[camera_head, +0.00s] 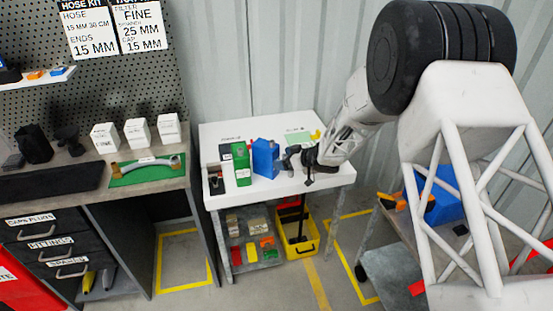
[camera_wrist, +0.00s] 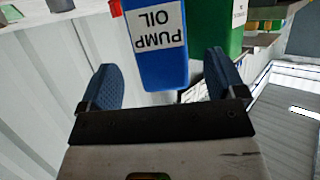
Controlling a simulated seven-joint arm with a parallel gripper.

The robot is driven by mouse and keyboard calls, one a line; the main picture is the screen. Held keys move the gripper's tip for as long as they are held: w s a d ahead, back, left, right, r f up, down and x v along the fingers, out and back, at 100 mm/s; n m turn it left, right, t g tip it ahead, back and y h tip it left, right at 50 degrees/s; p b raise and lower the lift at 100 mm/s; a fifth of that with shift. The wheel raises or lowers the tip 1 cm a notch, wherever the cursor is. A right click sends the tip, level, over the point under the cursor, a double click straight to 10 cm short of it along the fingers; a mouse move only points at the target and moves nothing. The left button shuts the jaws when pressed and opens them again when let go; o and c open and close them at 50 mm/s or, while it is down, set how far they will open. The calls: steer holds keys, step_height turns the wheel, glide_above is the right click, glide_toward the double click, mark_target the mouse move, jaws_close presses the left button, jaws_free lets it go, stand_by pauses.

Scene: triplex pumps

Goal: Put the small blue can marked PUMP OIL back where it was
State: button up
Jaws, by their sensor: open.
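The blue can marked PUMP OIL (camera_head: 265,159) stands upright on the white table (camera_head: 330,178), just right of a green can (camera_head: 241,164). My gripper (camera_head: 298,160) is close to the right of the blue can, low over the table. In the wrist view the picture is upside down, and the blue can (camera_wrist: 152,62) lies ahead of my open gripper (camera_wrist: 160,72), roughly in line with the gap between its fingers. The green can (camera_wrist: 222,45) shows beside it, behind the right finger. I cannot tell whether a finger touches either can.
A yellow crate (camera_head: 301,245) and small coloured boxes sit below the table. A workbench at left holds white boxes (camera_head: 137,134) and a green mat (camera_head: 150,176). Dark items stand at the white table's left edge. Its front right corner is clear.

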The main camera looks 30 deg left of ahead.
steer(key=v, duration=0.6)
stand_by(0.9)
